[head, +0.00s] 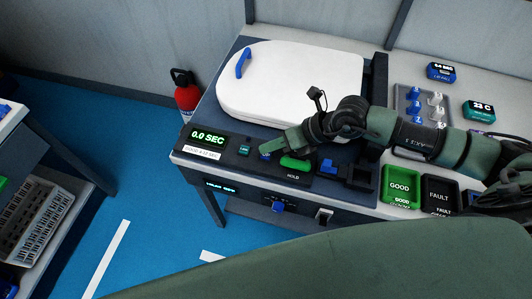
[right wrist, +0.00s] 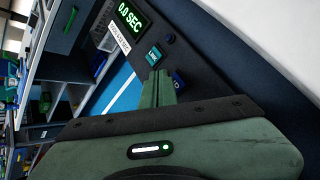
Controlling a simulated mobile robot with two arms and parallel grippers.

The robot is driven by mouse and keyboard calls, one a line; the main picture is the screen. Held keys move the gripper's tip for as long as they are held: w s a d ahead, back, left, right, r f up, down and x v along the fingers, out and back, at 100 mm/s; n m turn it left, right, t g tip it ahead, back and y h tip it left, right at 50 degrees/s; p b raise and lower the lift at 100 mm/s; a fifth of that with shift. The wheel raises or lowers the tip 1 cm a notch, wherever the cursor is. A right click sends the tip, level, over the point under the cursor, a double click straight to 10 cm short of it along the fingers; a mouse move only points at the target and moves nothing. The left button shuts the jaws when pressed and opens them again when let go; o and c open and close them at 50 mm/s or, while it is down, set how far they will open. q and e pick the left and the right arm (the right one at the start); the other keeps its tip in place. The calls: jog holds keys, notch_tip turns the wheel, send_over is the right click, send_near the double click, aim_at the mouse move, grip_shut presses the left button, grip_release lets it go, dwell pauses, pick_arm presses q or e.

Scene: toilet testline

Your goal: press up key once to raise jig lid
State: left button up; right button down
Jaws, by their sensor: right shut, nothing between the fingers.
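A white lid (head: 300,78) with a blue handle (head: 243,63) lies flat on the bench. On the dark control panel in front of it are a small teal key (head: 244,150) and a blue key (head: 265,155). In the right wrist view, the teal key (right wrist: 154,56) and the blue key (right wrist: 178,79) lie close to the fingertips; the blue key's label is partly hidden and no up mark is readable. My right gripper (head: 268,154) is shut and empty, its tips close by the blue key; contact cannot be told. My left gripper is out of view.
A display (head: 208,138) reads 0.0 SEC. A green HOLD button (head: 295,163) is right of the blue key, under my right gripper. GOOD (head: 400,186) and FAULT (head: 439,195) bins stand at the right. A red extinguisher (head: 187,95) stands behind the bench's left end.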

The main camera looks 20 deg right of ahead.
jog(key=shift+f, duration=0.15)
dwell(0.5)
jog(key=shift+f+b, duration=0.3)
